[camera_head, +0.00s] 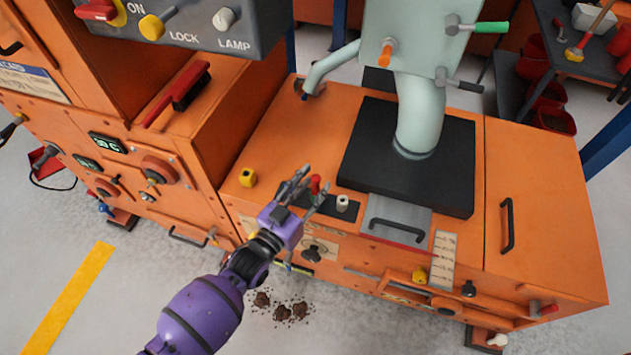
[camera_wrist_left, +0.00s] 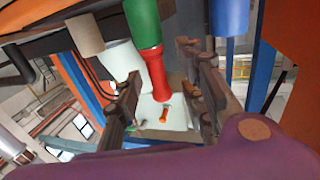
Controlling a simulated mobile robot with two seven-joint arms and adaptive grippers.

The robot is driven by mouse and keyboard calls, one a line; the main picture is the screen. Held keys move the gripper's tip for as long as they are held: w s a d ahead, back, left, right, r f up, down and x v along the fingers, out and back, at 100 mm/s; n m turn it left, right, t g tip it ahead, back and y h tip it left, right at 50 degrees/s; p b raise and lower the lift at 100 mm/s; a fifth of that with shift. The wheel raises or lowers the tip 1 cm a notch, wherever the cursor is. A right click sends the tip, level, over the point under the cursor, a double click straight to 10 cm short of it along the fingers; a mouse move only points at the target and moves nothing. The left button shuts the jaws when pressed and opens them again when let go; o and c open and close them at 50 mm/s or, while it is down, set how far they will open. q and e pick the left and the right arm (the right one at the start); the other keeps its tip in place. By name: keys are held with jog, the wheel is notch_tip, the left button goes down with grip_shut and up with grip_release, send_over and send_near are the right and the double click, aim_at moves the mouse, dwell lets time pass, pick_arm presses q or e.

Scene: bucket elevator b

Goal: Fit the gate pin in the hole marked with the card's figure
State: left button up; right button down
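My left gripper (camera_head: 305,185) is over the front of the orange machine top, at a dark strip (camera_head: 328,203) with small upright pegs. A red peg (camera_head: 315,184) shows between its fingers, and a cream peg (camera_head: 342,203) stands to the right. In the left wrist view the fingers (camera_wrist_left: 165,95) are apart, with the red peg (camera_wrist_left: 157,75) between them and gaps on both sides. A green piece (camera_wrist_left: 143,25) adjoins the red one. I cannot tell which piece is the gate pin. A grey gate plate (camera_head: 398,213) has a black handle.
A black block (camera_head: 455,190) carries a pale green pipe (camera_head: 420,115) behind the gate. A grey switch panel (camera_head: 260,25) overhangs at upper left, above a red brush (camera_head: 188,85). Dark lumps lie on the floor (camera_head: 280,308).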

pick_arm(q)
jog(key=v, duration=1)
jog(key=shift+s+a, duration=0.15)
jog(key=shift+s, duration=0.15)
